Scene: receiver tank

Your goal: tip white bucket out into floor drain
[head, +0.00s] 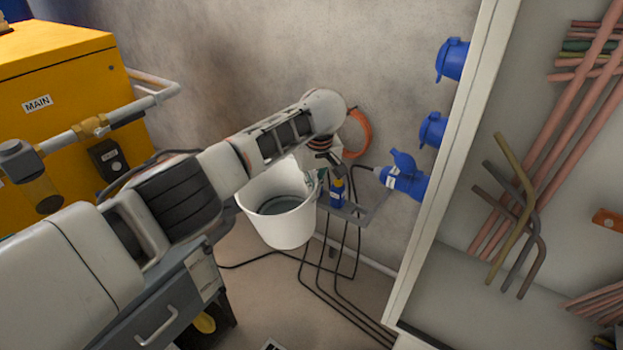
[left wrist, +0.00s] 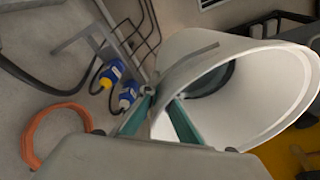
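The white bucket (head: 283,230) is below my left forearm in the head view, with its mouth up and a grey, liquid-like surface inside. It fills the right of the left wrist view (left wrist: 263,132). My left gripper (head: 319,176) is at the bucket's right rim; in the left wrist view its teal fingers (left wrist: 164,100) close on the rim, one on each side of the wall. The floor drain may be the slotted grate (head: 271,345) at the bottom edge of the head view; a similar grate (left wrist: 212,3) shows beyond the bucket. My right gripper is not in view.
A small grey bracket (head: 372,212) and blue plugs (head: 405,180) with hanging black cables stand right of the bucket. An orange hose loop (head: 360,133) hangs on the wall. A grey drawer cabinet (head: 180,310) is at lower left; an open white cabinet (head: 455,170) is right.

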